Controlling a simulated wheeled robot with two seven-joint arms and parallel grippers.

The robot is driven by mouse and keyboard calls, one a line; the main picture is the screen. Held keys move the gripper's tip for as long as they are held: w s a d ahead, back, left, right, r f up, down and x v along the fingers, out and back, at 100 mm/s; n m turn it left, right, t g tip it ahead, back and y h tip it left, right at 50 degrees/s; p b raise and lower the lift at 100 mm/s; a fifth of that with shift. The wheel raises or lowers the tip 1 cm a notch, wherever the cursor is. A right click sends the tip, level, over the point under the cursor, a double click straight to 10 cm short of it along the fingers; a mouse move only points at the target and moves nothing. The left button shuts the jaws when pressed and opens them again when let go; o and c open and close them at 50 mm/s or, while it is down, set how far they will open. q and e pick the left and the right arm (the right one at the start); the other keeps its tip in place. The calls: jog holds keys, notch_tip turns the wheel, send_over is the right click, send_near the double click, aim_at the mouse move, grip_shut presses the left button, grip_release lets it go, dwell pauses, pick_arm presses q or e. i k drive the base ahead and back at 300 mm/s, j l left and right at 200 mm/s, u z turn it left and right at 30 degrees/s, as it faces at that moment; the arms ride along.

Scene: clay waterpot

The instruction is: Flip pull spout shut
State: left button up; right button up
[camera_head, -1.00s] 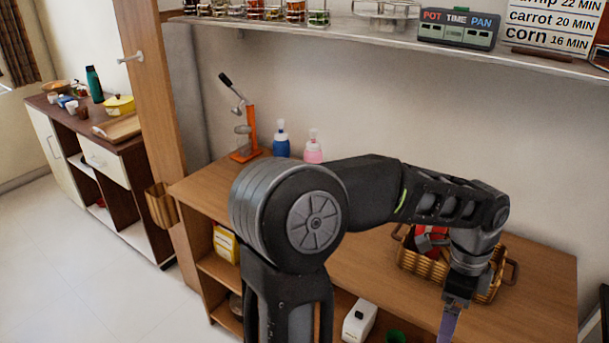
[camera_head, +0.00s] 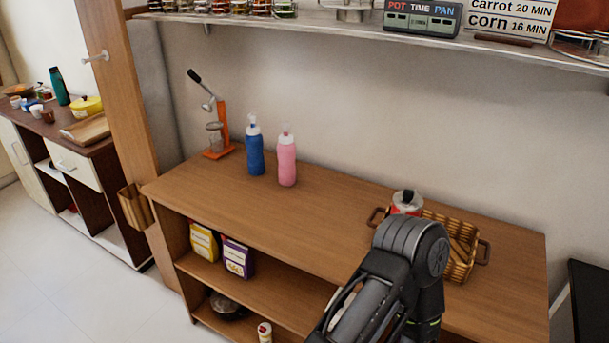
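A dark link of my arm rises at the lower right, in front of the counter. Neither gripper shows. Both bottles are unobstructed.
An orange press (camera_head: 221,130) stands left of the bottles. A wicker basket (camera_head: 463,248) with a red and white item (camera_head: 406,203) at its left end sits at the right. The wooden counter (camera_head: 325,215) is bare between bottles and basket. A shelf (camera_head: 330,30) runs above.

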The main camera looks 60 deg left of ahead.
aim_at(284, 124)
jog(key=u, duration=1.95)
jog(key=i+j, duration=0.2)
jog(key=i, duration=0.25)
jog(key=i+j, duration=0.2)
jog(key=i, duration=0.25)
jog(key=z, duration=1.6)
jog(key=k+j, duration=0.1)
jog(key=k, duration=0.9)
